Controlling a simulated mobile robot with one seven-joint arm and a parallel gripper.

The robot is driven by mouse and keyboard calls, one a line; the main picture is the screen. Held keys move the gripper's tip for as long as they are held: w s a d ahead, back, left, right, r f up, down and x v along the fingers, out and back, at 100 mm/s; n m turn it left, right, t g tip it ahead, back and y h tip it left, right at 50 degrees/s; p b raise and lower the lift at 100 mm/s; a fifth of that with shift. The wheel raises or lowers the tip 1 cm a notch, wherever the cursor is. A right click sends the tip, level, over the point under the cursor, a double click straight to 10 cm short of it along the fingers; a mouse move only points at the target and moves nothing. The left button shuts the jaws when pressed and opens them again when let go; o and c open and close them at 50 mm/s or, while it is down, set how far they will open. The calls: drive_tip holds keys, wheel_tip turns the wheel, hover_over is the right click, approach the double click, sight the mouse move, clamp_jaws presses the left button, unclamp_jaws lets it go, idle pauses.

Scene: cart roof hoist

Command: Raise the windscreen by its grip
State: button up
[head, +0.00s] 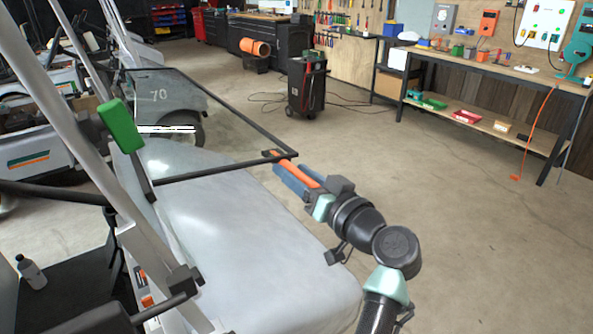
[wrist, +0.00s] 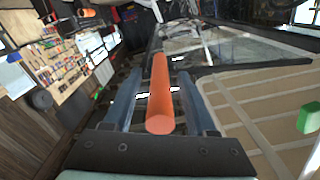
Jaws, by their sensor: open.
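The windscreen (head: 240,118) is a clear pane in a thin black frame, lying low and nearly flat out over the front of the cart (head: 255,240). Its orange grip (wrist: 160,92) is a round bar at the frame's near right corner in the head view. My gripper (head: 285,172) is at that corner, with its blue fingers along the grip. In the wrist view my gripper (wrist: 160,75) has one finger on each side of the grip, with a gap showing on both sides. The jaws are open around the grip.
A green block (head: 121,125) is on the cart's pale post at left. A black tool cart (head: 306,85) stands on the floor beyond. A workbench (head: 490,68) with boxes lines the right wall. The floor (head: 460,230) right of my arm is clear.

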drive_tip(key=shift+c, duration=0.4)
clamp_jaws()
drive_tip(key=shift+w+d+r+n+b, duration=0.15)
drive_tip(key=shift+r+n+b, duration=0.4)
drive_tip(key=shift+r, duration=0.8)
drive_tip(key=s+a+r+n+b, duration=0.1)
drive_tip(key=s+a+r+n, duration=0.15)
drive_tip(key=r, duration=0.35)
drive_tip(key=s+a+r+n, duration=0.1)
drive_tip(key=a+r+n, duration=0.1)
drive_tip(key=r+n, duration=0.35)
drive_tip(key=s+a+r+n+b, duration=0.1)
drive_tip(key=a+r+n, duration=0.1)
drive_tip(key=r, duration=0.6)
drive_tip(key=s+a+r+n, duration=0.2)
drive_tip(key=s+a+n, duration=0.3)
drive_tip(key=a, duration=0.3)
drive_tip(key=s+a+r+n, duration=0.2)
drive_tip(key=s+a+n, duration=0.4)
drive_tip(key=s+a, duration=0.1)
drive_tip(key=shift+s+a+r, duration=0.2)
drive_tip(key=shift+a+r, duration=0.1)
drive_tip(key=shift+a, duration=0.6)
